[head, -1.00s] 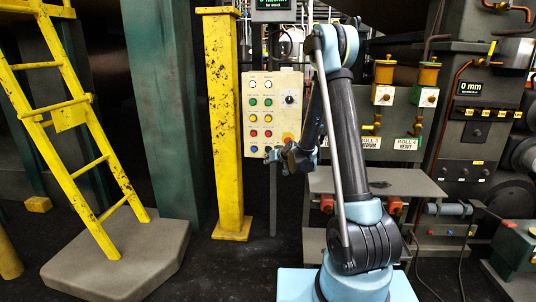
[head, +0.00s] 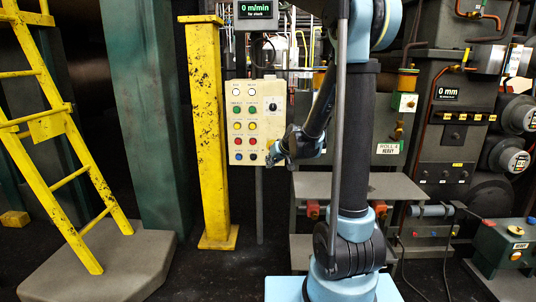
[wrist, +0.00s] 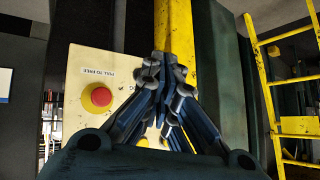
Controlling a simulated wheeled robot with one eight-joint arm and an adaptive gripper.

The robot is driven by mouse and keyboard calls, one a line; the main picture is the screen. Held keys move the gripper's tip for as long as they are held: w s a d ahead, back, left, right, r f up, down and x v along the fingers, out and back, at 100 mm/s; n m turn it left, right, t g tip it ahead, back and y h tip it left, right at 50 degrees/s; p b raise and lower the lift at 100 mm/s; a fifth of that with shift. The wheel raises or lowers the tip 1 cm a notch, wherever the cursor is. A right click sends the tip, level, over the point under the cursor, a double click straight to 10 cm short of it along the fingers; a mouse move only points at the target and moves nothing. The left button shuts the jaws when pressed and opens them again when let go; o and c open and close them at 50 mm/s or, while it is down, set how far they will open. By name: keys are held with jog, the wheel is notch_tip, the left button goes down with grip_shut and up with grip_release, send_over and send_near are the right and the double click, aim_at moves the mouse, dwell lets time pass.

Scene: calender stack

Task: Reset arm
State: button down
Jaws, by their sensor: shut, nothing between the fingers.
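My gripper (head: 273,155) is at the lower right of the cream control panel (head: 246,100) in the head view. In the wrist view my gripper (wrist: 164,62) has its dark fingers brought together at the tips, with nothing between them. The panel also shows in the wrist view (wrist: 118,62), behind the fingers, with a red mushroom button (wrist: 101,97) left of them. I cannot tell the exact gap between fingertips and panel. My arm (head: 352,130) stands nearly upright, its forearm reaching down to the left. The panel's lower right corner is partly hidden by the gripper.
A yellow post (head: 208,130) stands just left of the panel. A yellow ladder (head: 62,130) on a grey plinth is further left. A grey shelf (head: 400,187) and machinery with a "0 mm" display (head: 448,93) lie right. A "0 m/min" display (head: 256,10) hangs above the panel.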

jog(key=s+d+f+m+g+h, duration=0.1)
jog(key=s+d, duration=0.5)
jog(key=s, duration=0.7)
jog(key=s+d+f+m+g+h, duration=0.1)
jog(key=s+d, duration=0.5)
jog(key=s, duration=0.7)
jog(key=s+d+f+m+g+h, duration=0.1)
jog(key=s+d+g+h, duration=0.2)
jog(key=s, duration=1)
jog(key=d, duration=0.3)
jog(key=shift+f+m+g, duration=0.2)
jog(key=shift+m+g, duration=0.1)
jog(key=shift+d, duration=0.1)
jog(key=shift+w+f, duration=0.2)
jog(key=shift+w, duration=0.25)
